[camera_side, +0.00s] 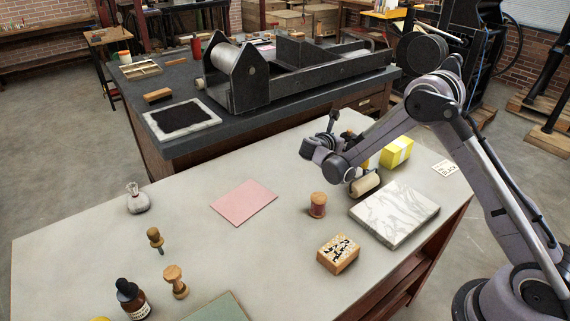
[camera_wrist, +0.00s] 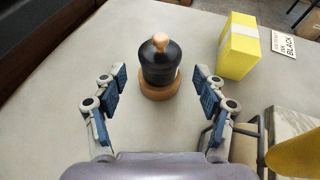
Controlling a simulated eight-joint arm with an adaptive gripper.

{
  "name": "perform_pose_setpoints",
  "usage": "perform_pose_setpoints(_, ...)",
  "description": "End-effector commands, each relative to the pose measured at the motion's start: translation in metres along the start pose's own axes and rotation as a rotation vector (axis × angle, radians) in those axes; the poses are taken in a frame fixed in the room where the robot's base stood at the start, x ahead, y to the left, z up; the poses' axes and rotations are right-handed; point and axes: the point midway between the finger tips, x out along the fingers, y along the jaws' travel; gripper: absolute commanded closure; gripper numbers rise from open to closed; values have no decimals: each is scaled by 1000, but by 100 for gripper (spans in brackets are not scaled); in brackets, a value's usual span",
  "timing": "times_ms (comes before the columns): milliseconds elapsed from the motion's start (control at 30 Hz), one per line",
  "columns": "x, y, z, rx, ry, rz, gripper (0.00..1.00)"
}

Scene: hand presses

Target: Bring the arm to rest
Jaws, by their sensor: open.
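My gripper (camera_wrist: 160,78) is open, with its two blue-padded fingers spread wide. Between and just beyond the fingertips stands a dark, rounded tool with a wooden knob (camera_wrist: 160,62) on a round wooden base. It is upright on the pale table, and the fingers look apart from it. In the side view my arm reaches over the far right part of the table, bent at the elbow. Its wrist (camera_side: 338,167) hangs low there and hides most of the fingers and the dark tool.
A yellow block (camera_side: 397,151) and a lettered card (camera_side: 446,167) lie right of my wrist. A roller (camera_side: 365,184) and a marble slab (camera_side: 394,214) are close in front. A thread-like spool (camera_side: 318,205) and pink sheet (camera_side: 244,202) lie left. The table's middle has free room.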

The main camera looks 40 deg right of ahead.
Motion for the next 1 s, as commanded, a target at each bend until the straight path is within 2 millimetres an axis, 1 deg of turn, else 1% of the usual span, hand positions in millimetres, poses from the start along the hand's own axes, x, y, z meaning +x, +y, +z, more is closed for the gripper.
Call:
perform_pose_setpoints(33,-6,0,0,-1,0,1,29)
perform_pose_setpoints(100,-12,0,0,-1,0,1,29)
perform_pose_setpoints(200,-17,0,0,-1,0,0,29)
perform_pose_setpoints(533,-18,0,0,0,1,0,29)
perform_pose_setpoints(667,-21,0,4,38,29,12,29)
perform_pose_setpoints(767,-29,1,10,130,96,39,29)
perform_pose_setpoints(833,-39,1,16,225,163,60,29)
perform_pose_setpoints(1000,-70,-9,32,479,326,84,29)
